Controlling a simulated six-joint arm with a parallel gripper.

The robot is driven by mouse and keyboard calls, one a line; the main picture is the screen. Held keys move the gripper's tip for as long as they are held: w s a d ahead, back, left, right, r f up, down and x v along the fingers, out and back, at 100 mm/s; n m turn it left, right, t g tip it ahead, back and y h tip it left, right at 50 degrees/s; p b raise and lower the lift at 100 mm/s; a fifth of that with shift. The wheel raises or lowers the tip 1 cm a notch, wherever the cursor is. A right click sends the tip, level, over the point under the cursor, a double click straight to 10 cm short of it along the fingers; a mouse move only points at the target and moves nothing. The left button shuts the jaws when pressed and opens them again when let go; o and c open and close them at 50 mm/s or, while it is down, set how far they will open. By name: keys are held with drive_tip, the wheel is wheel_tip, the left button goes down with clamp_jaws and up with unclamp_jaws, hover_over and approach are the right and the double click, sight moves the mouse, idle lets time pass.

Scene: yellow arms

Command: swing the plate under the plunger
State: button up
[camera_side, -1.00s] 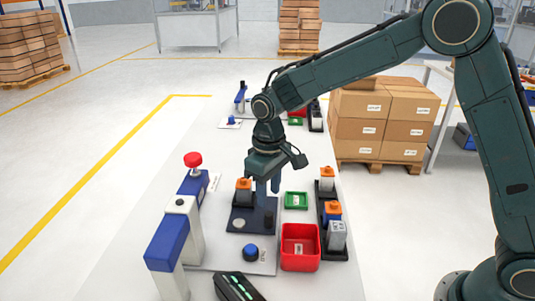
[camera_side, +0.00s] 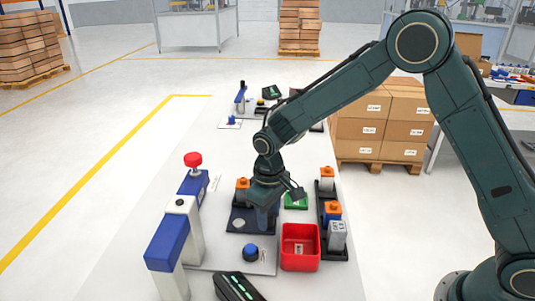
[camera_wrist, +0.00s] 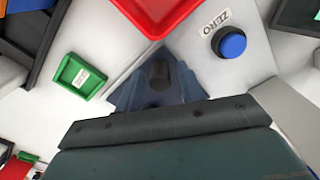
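The dark navy plate (camera_side: 240,229) lies flat on the white base, bearing a silver disc and an orange-topped block (camera_side: 242,190). The plunger, with a red knob (camera_side: 193,160), tops the blue-and-white press at the left; the plate is to its right. My gripper (camera_side: 264,226) points down over the plate's right side, with its fingertips low at the dark post. In the wrist view the post (camera_wrist: 159,75) shows above a dark blue wedge, probably the plate's corner (camera_wrist: 122,92). The fingers hide most of the post in the side view, and I cannot tell whether they grip it.
A blue button (camera_side: 251,252) marked ZERO sits in front of the plate. A red bin (camera_side: 300,258) and a green tray (camera_side: 296,202) stand to the right. A black rack (camera_side: 327,246) holds several blocks beyond them. A dark device (camera_side: 238,287) lies at the front.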

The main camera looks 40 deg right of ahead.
drive_tip(key=c, duration=0.6)
drive_tip(key=shift+o, duration=0.2)
drive_tip(key=shift+w, duration=0.1)
drive_tip(key=shift+w+d, duration=0.6)
drive_tip(key=shift+w, duration=0.1)
drive_tip(key=shift+w+d, duration=0.4)
drive_tip(key=shift+w, duration=0.45)
